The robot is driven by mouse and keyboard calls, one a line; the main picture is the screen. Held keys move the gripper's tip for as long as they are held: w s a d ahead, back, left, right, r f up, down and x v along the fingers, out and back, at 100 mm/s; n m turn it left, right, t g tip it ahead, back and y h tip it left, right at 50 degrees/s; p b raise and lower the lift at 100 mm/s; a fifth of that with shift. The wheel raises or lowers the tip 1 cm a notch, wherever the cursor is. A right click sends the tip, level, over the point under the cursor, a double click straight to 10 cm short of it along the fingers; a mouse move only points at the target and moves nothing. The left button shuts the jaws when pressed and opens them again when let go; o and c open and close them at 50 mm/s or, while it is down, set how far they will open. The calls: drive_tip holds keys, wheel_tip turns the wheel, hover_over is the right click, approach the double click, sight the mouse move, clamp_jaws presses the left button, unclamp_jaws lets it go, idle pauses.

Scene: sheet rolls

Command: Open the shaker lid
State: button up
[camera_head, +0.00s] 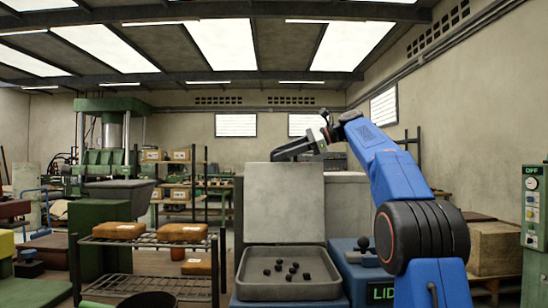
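The shaker has a blue base and a shallow grey tray (246,281) facing me, with several small black balls in it. A pale grey square panel, which looks like the shaker lid (284,205), stands upright at the back of the tray, leaving the tray uncovered. My gripper (282,154) is at the top edge of this panel, reached by my blue arm from the right. Its fingers are dark and small, and I cannot tell whether they touch or hold the panel.
A wire rack (150,243) with brown blocks stands close on the left. A green press (110,150) and shelves with boxes are behind it. A green control cabinet (534,230) is at the far right, beside a brown crate (495,247).

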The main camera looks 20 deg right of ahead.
drive_tip(key=v, duration=1.3)
drive_tip(key=shift+w+d+f, duration=0.1)
drive_tip(key=shift+d, duration=0.05)
